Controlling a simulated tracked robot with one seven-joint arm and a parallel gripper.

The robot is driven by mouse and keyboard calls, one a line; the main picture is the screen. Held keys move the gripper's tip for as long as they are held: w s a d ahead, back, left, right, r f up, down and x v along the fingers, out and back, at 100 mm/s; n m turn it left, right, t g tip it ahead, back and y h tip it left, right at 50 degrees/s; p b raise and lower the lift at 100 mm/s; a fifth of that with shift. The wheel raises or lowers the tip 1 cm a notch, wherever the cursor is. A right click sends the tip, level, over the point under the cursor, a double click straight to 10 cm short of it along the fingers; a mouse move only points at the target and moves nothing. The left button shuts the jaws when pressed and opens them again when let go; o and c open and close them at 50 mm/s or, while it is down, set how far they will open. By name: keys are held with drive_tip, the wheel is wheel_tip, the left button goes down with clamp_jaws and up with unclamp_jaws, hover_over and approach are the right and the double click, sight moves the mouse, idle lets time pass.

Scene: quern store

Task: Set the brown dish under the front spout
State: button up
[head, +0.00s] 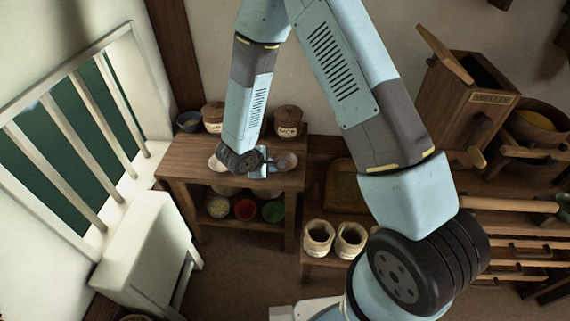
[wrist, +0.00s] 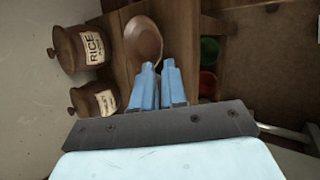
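The brown dish (wrist: 146,40) is a shallow oval shape just beyond my fingertips in the wrist view. In the head view a dish (head: 287,161) sits on the small wooden table, right beside my gripper (head: 264,164). In the wrist view the two blue fingers of my gripper (wrist: 159,67) are close together with a narrow gap. Their tips overlap the dish's near edge; I cannot tell whether they pinch its rim. A wooden box with a label (head: 482,97) stands at the right in the head view. A short wooden piece (head: 471,158) at its foot may be a spout.
Two lidded jars (head: 288,122) (head: 213,117) and a dark blue bowl (head: 189,121) stand behind. A pale dish (head: 216,163) lies left of my gripper. Red (head: 245,209) and green (head: 273,212) bowls sit on the lower shelf. Two pale pots (head: 318,237) (head: 350,239) stand on a low shelf.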

sight(283, 171)
drive_tip(key=x, duration=1.1)
drive_tip(key=shift+a, duration=0.1)
drive_tip(key=shift+s, duration=0.1)
clamp_jaws()
